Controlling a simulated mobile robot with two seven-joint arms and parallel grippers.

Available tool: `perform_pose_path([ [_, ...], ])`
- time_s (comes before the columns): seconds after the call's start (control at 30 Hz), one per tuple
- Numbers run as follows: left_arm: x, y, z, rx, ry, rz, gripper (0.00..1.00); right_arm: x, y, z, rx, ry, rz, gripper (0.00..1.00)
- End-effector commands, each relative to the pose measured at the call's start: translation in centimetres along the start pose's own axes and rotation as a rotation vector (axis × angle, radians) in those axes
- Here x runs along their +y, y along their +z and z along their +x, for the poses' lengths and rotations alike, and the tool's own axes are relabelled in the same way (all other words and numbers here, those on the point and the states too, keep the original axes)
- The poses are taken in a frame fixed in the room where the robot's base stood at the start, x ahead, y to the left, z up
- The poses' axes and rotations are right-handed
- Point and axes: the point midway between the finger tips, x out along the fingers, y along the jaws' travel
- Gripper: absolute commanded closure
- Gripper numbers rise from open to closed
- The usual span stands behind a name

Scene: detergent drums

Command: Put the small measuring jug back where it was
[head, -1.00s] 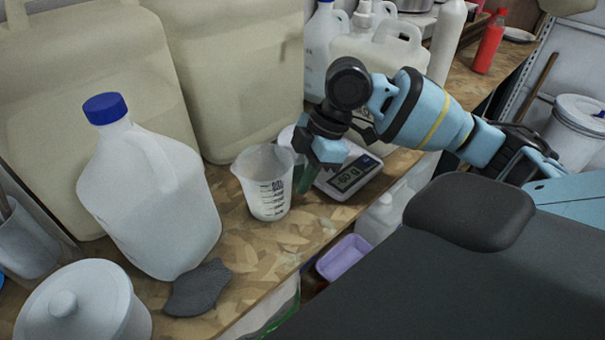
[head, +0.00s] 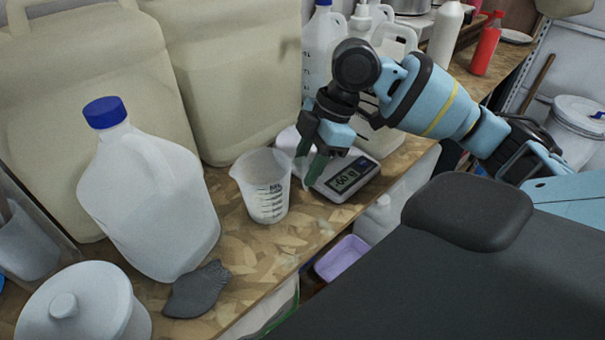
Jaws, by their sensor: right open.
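The small measuring jug (head: 263,192), translucent white with dark graduation marks, stands upright on the wooden bench. It is just left of the kitchen scale (head: 344,190), whose display shows what looks like -60 g. My right gripper (head: 311,170) is open and points down, with its green fingers between the jug and the scale's display. The fingers look empty and close to the jug's right side; I cannot tell whether they touch it. The gripper hides part of the scale's platform. My left gripper is not in view.
A white jug with a blue cap (head: 150,200) stands left of the measuring jug, with a dark grey pad (head: 197,290) in front. Large beige drums (head: 235,85) line the back. A lidded white pot (head: 75,305) is front left. The bench's front edge is close.

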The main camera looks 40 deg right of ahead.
Motion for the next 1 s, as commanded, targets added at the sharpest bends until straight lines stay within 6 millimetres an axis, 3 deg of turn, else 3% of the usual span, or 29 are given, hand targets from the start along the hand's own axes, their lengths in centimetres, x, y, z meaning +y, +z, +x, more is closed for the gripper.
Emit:
perform_pose_path([
  [0.03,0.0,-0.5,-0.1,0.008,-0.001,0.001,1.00,0.1,-0.1,-1.5,0.002,0.008,0.000,0.58],
  [0.2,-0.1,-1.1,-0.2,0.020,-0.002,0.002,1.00,0.1,-0.1,-4.8,0.002,0.007,0.000,0.58],
  [0.4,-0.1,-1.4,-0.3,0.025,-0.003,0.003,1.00,0.0,-0.1,-7.4,0.001,0.002,-0.001,0.58],
  [0.6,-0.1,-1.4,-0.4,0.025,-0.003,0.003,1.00,0.0,0.0,-8.3,0.001,0.000,0.000,0.58],
  [1.0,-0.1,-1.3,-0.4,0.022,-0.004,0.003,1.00,0.0,0.0,-8.3,0.001,-0.001,0.000,0.58],
])
